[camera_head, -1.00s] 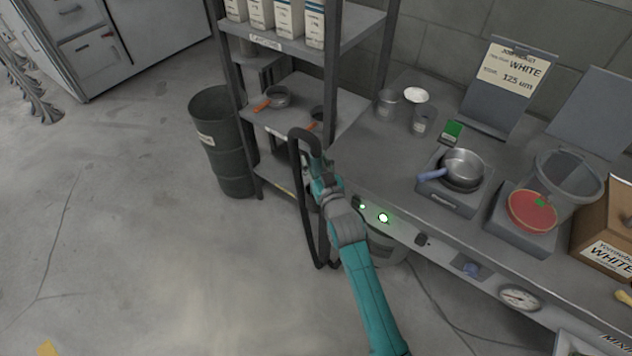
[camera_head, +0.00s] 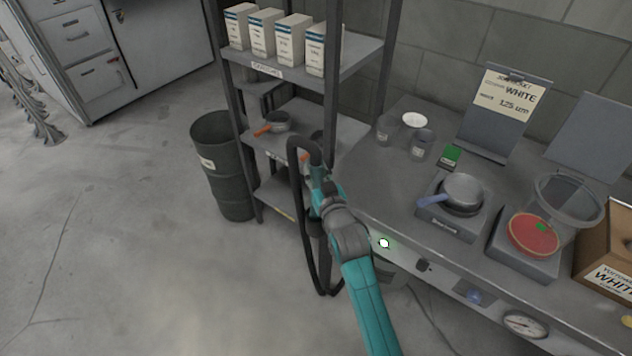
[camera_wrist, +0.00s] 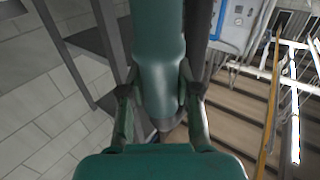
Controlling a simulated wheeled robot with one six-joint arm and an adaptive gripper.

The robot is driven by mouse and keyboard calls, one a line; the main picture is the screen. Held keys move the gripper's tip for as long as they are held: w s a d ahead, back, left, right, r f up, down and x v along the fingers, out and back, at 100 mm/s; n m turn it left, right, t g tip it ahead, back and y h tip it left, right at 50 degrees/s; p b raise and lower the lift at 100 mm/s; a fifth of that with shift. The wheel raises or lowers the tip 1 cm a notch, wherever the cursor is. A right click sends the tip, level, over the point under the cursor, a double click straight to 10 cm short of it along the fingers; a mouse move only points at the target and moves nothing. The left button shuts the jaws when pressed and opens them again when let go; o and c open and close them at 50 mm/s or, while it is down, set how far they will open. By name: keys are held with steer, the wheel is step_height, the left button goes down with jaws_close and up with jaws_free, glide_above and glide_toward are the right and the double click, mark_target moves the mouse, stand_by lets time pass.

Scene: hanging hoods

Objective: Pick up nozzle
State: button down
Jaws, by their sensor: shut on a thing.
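The nozzle (camera_wrist: 158,65) is a grey-green tube that runs up the middle of the wrist view. My gripper (camera_wrist: 160,108) has one finger on each side of it and is shut on it. In the head view my gripper (camera_head: 318,180) is in front of the shelf's right post, left of the counter. A thick black hose (camera_head: 297,200) loops above and to the left of it and hangs down. The nozzle is hard to tell from my gripper in the head view, and its lower end is hidden in the wrist view.
A metal shelf (camera_head: 345,60) with boxes and pans stands just behind my gripper. A dark drum (camera_head: 225,165) is left of it. The counter (camera_head: 400,175) on the right holds a pan, beakers and a red-topped scale.

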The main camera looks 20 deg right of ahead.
step_height(320, 180, up, 22)
stand_by(1.6)
steer(key=shift+s, duration=0.1)
